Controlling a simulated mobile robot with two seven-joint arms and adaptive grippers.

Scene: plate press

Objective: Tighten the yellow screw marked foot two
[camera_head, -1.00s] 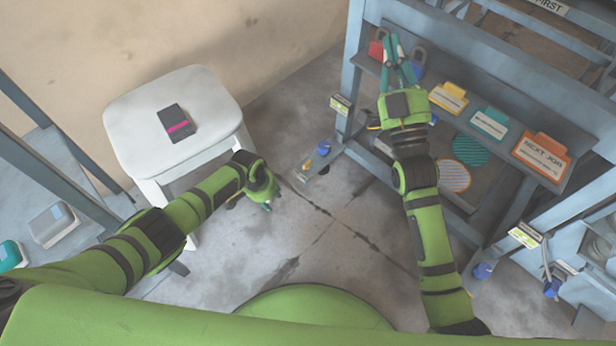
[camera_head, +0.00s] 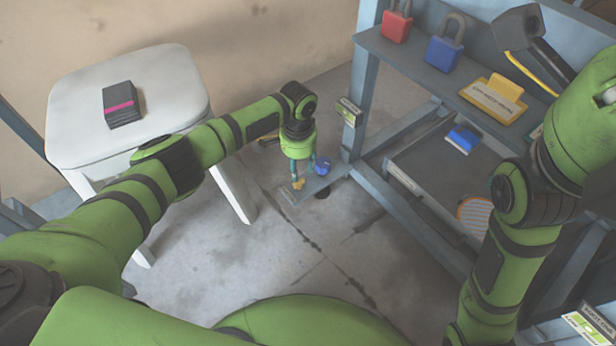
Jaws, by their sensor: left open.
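A small yellow screw (camera_head: 298,184) shows low at the front left foot of the blue-grey rack, close to the floor. My left gripper (camera_head: 303,174) points down over that foot with its teal fingers apart. One fingertip is at or right beside the screw; I cannot tell whether it touches. A blue knob (camera_head: 323,166) sits on the same foot, just right of the fingers. A green and white tag (camera_head: 348,112) hangs on the post above; its text is too small to read. My right arm rises at the right, and its gripper is outside the picture.
The rack shelf (camera_head: 405,55) holds a red padlock (camera_head: 397,24), a blue padlock (camera_head: 444,50) and a yellow sign (camera_head: 494,97). A white stool (camera_head: 75,105) with a dark box (camera_head: 122,104) stands left. Another tag (camera_head: 588,330) shows bottom right. The floor between is clear.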

